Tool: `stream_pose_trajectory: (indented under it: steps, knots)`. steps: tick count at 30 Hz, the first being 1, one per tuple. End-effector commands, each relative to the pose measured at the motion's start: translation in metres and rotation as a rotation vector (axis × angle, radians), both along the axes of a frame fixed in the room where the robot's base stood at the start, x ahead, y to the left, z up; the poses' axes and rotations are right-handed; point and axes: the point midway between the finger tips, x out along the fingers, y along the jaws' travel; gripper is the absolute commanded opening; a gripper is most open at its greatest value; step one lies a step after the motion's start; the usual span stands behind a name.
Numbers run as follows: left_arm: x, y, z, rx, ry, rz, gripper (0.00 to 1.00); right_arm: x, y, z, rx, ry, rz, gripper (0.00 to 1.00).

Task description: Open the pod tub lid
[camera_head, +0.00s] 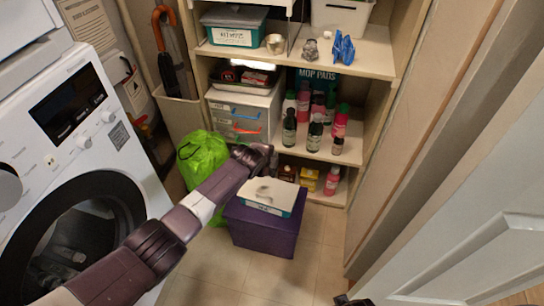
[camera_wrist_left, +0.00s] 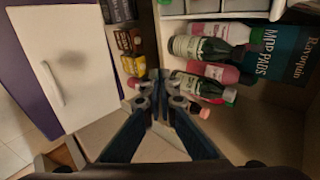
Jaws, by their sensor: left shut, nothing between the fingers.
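A purple tub (camera_head: 262,232) stands on the floor in front of the shelf. My left gripper (camera_head: 264,152) is shut and empty, above and behind the tub near the shelf, apart from the white piece. Its fingers meet in the left wrist view (camera_wrist_left: 162,85). Of my right gripper, at most a dark bit shows at the bottom edge of the head view.
The shelf (camera_head: 365,60) behind holds several bottles (camera_head: 314,130), a white drawer box (camera_head: 238,115) and a teal box (camera_head: 233,36). A green bag (camera_head: 203,157) and a washing machine (camera_head: 75,150) stand left. A white door (camera_head: 470,250) is right. Floor right of the tub is clear.

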Motion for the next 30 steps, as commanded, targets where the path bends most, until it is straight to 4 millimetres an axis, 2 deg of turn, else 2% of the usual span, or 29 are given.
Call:
stream_pose_trajectory:
  steps: [12,17,30]
  knots:
    - [0.000,0.000,0.005,0.000,0.000,0.000,0.00,-0.010,0.002,-0.016,0.003,0.014,0.003,0.78]
    - [-0.002,0.001,0.007,-0.001,-0.001,-0.001,0.00,-0.011,0.002,-0.015,0.003,0.014,0.003,0.78]
    - [-0.030,0.014,0.036,0.000,-0.001,0.000,0.00,-0.011,0.000,-0.015,0.000,0.013,0.002,0.78]
